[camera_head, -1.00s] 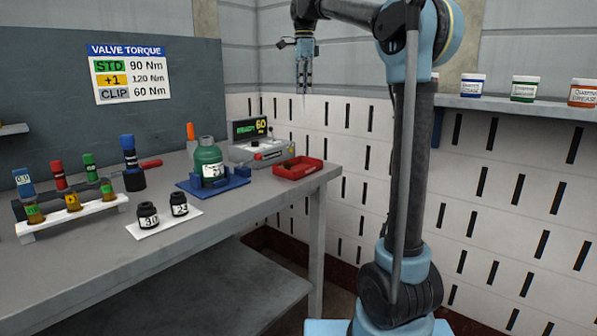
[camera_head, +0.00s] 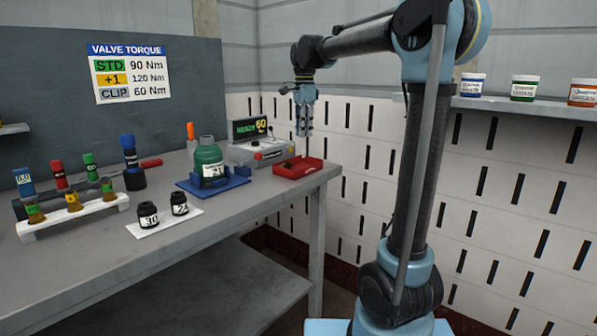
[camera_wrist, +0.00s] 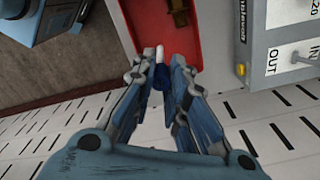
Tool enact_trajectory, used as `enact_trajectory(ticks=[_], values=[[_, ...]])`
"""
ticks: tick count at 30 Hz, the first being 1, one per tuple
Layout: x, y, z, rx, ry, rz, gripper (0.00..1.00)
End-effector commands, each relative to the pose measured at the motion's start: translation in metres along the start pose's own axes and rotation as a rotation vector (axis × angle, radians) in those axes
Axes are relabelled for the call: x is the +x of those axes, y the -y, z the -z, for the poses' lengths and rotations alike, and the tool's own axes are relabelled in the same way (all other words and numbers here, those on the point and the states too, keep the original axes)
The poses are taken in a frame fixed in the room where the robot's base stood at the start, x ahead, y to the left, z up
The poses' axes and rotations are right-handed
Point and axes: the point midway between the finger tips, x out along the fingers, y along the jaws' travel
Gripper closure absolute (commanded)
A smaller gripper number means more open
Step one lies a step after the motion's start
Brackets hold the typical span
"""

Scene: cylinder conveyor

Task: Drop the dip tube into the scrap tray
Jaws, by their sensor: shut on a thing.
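My gripper (camera_head: 304,131) points down over the right end of the bench, just above the red scrap tray (camera_head: 299,170). In the wrist view my gripper (camera_wrist: 161,76) is shut on the dip tube (camera_wrist: 160,54), whose pale end shows just past the fingertips, with something dark blue between the fingers. The scrap tray also shows in the wrist view (camera_wrist: 192,52), with the tube's end over its red surface near one edge. A small brownish part (camera_wrist: 177,12) lies in the tray. Most of the tube is hidden by the fingers.
The grey tester box (camera_head: 257,151) stands just behind and left of the tray. A green bottle (camera_head: 208,160) sits in a blue holder (camera_head: 233,187) farther left. The bench edge and white slotted wall (camera_head: 370,180) are close on the right.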

Motion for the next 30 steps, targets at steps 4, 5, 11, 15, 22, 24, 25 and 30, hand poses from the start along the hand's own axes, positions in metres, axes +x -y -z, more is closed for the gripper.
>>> enact_trajectory(ticks=[4,5,11,15,22,24,25,30], values=[[0.016,0.000,0.000,0.001,0.000,0.000,0.99],[0.018,0.000,0.000,0.001,0.000,0.000,0.99],[0.030,0.000,0.001,0.001,0.000,0.000,0.99],[0.033,0.000,0.001,0.002,0.000,0.000,0.99],[0.033,0.000,0.001,0.002,0.000,0.000,0.84],[0.033,0.000,0.001,0.002,0.000,0.000,0.68],[0.033,0.000,0.001,0.002,0.000,0.000,0.63],[0.032,0.000,0.001,0.002,0.000,0.000,0.63]])
